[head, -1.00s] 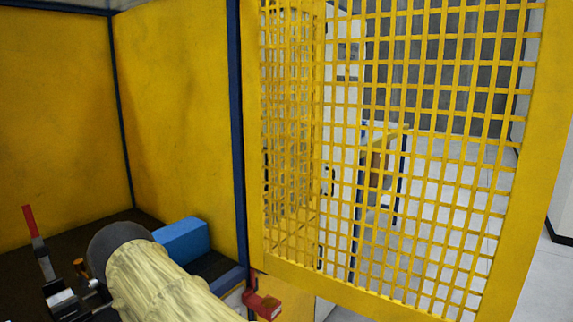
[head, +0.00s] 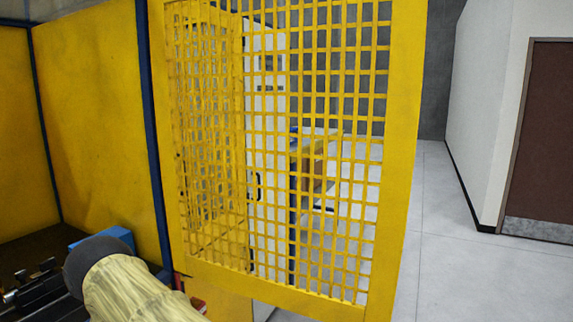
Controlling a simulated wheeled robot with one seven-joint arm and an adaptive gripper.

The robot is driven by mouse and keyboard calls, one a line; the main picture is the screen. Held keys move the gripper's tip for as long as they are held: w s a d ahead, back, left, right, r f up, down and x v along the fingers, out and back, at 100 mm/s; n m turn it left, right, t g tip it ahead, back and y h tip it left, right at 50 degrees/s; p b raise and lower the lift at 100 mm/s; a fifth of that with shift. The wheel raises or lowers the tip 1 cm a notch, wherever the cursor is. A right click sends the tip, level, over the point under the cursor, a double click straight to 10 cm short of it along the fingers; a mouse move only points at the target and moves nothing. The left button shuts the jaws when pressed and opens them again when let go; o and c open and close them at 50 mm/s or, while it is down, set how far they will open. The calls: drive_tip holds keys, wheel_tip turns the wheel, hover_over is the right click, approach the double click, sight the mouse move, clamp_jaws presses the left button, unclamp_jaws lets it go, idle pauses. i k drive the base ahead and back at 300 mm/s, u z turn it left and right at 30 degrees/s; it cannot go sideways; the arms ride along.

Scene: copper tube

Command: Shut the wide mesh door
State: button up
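The wide mesh door (head: 400,150) is a yellow frame with a square yellow grid. It stands open, swung out from the dark blue post (head: 152,140) of the yellow enclosure, and fills the middle of the head view. Its top edge is cut off by the picture. My arm, in a pale yellow sleeve, shows at the bottom left, below and left of the door. My gripper is not in view, so its contact with anything cannot be seen.
Yellow enclosure panels (head: 90,120) stand at the left, with a blue block (head: 88,237) and dark machine parts (head: 38,284) inside. Grey floor (head: 480,280) lies open at the right, before a brown door (head: 545,140).

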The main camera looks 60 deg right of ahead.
sight(408, 23)
drive_tip(key=z, duration=3)
drive_tip(key=i, duration=3.05)
drive_tip(key=u, duration=3.7)
